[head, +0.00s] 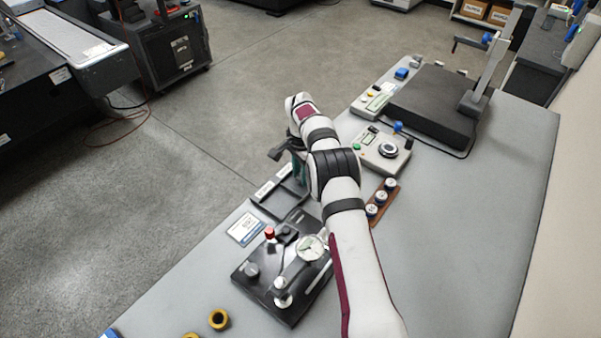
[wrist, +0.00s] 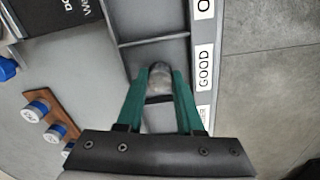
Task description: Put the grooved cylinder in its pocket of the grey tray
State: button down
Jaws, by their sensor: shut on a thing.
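My gripper (wrist: 162,72) has two green fingers, shut on the grooved cylinder (wrist: 160,77). The cylinder is grey and shows its rounded end between the fingertips; its groove is not clear at this size. It is over a compartment of the grey tray (wrist: 150,42), near a dividing wall. I cannot tell its height above the tray floor. The tray's labelled edge, one label reading GOOD, lies to the right in the wrist view. In the head view the tray (head: 270,212) sits at the table's left edge, and my arm partly hides the gripper (head: 298,166); the cylinder is hidden there.
A wooden block with three white-capped pieces (head: 376,207) stands right of my arm. A black plate with a dial gauge (head: 312,247) stands in front of the tray. A control box (head: 385,150) and a dark granite slab (head: 430,100) are farther back. The table's right side is clear.

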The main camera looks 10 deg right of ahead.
aim_at(300, 176)
jog(key=shift+c, duration=2.3)
grip_release()
jog(key=shift+o, duration=0.2)
jog(key=o, duration=0.3)
jog(key=shift+o, duration=0.3)
jog(key=shift+r, duration=3.5)
